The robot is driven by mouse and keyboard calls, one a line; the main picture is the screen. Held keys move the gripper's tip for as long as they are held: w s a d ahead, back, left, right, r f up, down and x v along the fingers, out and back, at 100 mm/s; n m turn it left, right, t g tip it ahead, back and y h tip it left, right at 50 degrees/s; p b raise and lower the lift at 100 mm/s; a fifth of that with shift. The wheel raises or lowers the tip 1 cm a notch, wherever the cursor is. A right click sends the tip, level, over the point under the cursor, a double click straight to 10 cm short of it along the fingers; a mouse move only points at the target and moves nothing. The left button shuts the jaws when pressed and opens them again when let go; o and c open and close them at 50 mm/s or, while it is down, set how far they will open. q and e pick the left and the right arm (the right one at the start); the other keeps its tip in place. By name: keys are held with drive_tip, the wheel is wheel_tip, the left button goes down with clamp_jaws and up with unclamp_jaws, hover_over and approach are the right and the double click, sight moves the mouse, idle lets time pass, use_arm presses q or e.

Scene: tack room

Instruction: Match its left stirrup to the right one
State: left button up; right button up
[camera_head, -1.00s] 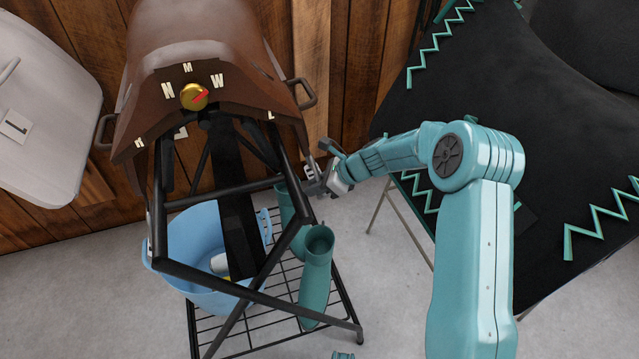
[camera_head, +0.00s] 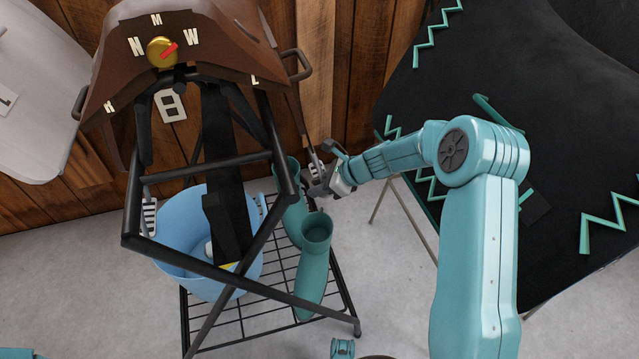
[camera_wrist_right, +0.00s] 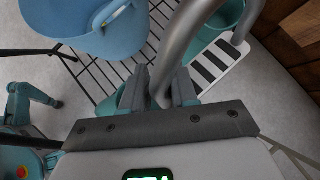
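The brown saddle (camera_head: 205,50) sits on a black metal stand (camera_head: 230,268). A metal stirrup (camera_head: 149,216) with a striped tread hangs at the picture's left side of the stand. The other stirrup (camera_head: 317,168) hangs at the right side, at my right gripper (camera_head: 328,184). In the right wrist view, the fingers of this gripper (camera_wrist_right: 160,92) stand on both sides of the stirrup's curved metal bar (camera_wrist_right: 188,38) and appear closed on it. Its striped tread (camera_wrist_right: 216,66) is beyond them. My left gripper is not in view.
A blue bucket (camera_head: 180,262) and teal boots (camera_head: 315,262) stand on the stand's wire shelf (camera_head: 268,318). A black-covered table (camera_head: 480,85) with teal zigzags is at right. A gold knob (camera_head: 162,51) with a red pointer is on the saddle. A wooden wall (camera_head: 335,70) closes the back.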

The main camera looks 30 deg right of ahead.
drive_tip(key=shift+d, duration=0.1)
idle(0.3)
drive_tip(key=shift+d+r, duration=0.1)
drive_tip(key=shift+r, duration=0.1)
drive_tip(key=p+v, duration=0.5)
drive_tip(key=v, duration=1.1)
drive_tip(key=shift+p, duration=0.3)
drive_tip(key=shift+s+f, duration=0.1)
